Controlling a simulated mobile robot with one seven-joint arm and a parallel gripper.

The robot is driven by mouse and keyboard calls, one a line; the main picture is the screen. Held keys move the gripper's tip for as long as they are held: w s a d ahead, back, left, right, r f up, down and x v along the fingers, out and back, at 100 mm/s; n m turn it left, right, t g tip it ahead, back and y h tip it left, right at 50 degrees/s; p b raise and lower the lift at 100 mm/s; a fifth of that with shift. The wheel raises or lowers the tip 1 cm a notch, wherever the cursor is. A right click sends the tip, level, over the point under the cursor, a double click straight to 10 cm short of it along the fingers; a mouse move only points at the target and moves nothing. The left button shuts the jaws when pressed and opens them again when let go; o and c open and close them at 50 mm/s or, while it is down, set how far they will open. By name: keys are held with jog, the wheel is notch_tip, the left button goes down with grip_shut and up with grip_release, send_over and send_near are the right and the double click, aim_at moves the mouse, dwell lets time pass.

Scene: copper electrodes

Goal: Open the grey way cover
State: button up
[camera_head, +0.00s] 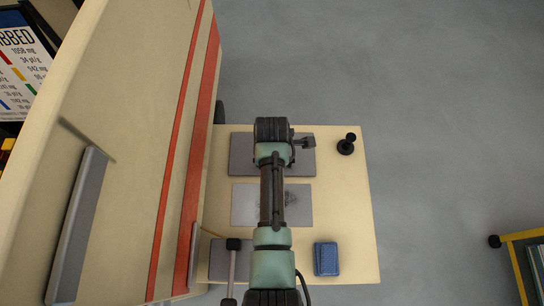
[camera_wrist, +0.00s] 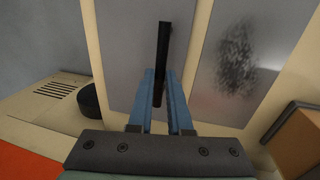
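A grey plate (camera_head: 242,160), which I take to be the way cover, lies flat on the cream surface in the head view. It also shows in the wrist view (camera_wrist: 120,45). A black bar handle (camera_wrist: 163,45) stands out over it, between the two blue fingers of my gripper (camera_wrist: 160,85). The fingers are a small gap apart with the bar in that gap. I cannot tell whether they press on it. In the head view, my arm hides the fingers and part of the plate, and a dark end (camera_head: 306,142) shows to its right.
A lighter smudged plate (camera_head: 243,205) lies beside the grey one. A further grey plate (camera_head: 220,270), a blue box (camera_head: 326,259) and a black knob (camera_head: 346,145) are nearby. A cream panel with red stripes (camera_head: 120,150) rises at left. Open floor (camera_head: 430,120) lies right.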

jog(key=o, duration=0.5)
jog(key=shift+c, duration=0.2)
jog(key=shift+r, duration=0.15)
notch_tip(320, 180, up, 12)
jog(key=s+p, duration=0.1)
jog(key=s, duration=0.1)
jog(key=shift+s+r+p, duration=0.25)
jog(key=shift+s+p, duration=0.05)
jog(key=shift+p, duration=0.05)
jog(key=w+r+m+t, duration=0.2)
jog(key=w+r+t, duration=0.25)
jog(key=r, duration=0.35)
jog(key=w+r+m+t, duration=0.3)
jog(key=w+r, duration=0.3)
jog(key=r, duration=0.2)
notch_tip(320, 180, up, 20)
jog(key=w+f+m+t+p, duration=0.1)
jog(key=w+m+t, duration=0.1)
jog(key=m+t, duration=0.35)
jog(key=s+r+m+t, duration=0.3)
jog(key=s+r+t, duration=0.3)
jog(key=r, duration=0.9)
jog(key=s+r+m+t, duration=0.4)
jog(key=s+r+t, duration=0.2)
jog(key=s+r, duration=0.5)
notch_tip(320, 180, up, 4)
jog(key=shift+s+p, duration=0.2)
jog(key=shift+p, duration=0.15)
